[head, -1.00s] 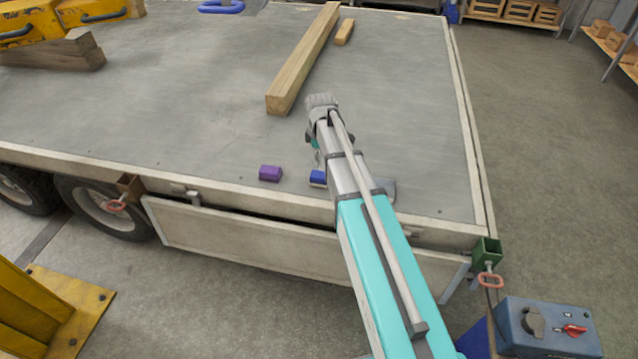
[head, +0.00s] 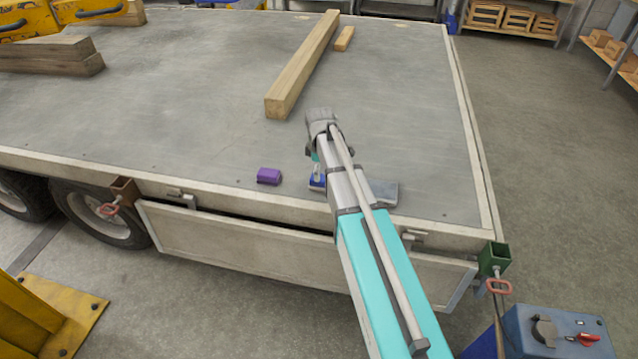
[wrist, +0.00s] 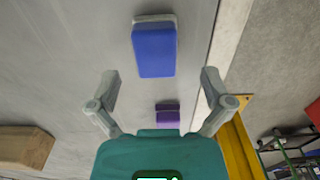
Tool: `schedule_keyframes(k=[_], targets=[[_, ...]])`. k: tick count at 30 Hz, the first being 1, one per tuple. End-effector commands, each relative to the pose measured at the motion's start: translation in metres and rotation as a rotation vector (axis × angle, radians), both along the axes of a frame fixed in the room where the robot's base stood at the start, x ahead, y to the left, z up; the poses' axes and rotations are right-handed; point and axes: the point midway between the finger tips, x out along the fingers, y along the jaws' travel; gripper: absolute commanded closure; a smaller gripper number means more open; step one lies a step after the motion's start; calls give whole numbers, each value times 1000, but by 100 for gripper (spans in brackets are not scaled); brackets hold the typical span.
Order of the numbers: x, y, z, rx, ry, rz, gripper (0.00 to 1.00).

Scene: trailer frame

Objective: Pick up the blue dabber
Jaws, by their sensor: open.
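The blue dabber (wrist: 154,52) is a blue block with a pale grey pad along its far edge. In the wrist view it lies on the trailer deck (wrist: 62,75), at the top centre. In the head view the blue dabber (head: 316,182) is near the deck's front edge, partly hidden by my arm. My gripper (wrist: 160,80) is open and empty. Its two fingers spread either side of the view, with the dabber beyond and between them.
A purple block (head: 269,176) lies left of the dabber; it also shows in the wrist view (wrist: 167,117). A flat grey piece (head: 384,192) lies to the right, partly behind my arm. A long timber beam (head: 302,66) and a short wood piece (head: 344,39) lie farther back.

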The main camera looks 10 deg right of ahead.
Motion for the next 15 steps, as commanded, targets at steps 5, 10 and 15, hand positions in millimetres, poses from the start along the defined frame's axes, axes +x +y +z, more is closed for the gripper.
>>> schedule_keyframes(k=[5,10,15], targets=[[0,0,-1,0,0,0,0],[1,0,-7,0,0,0,0],[3,1,-19,0,0,0,0]])
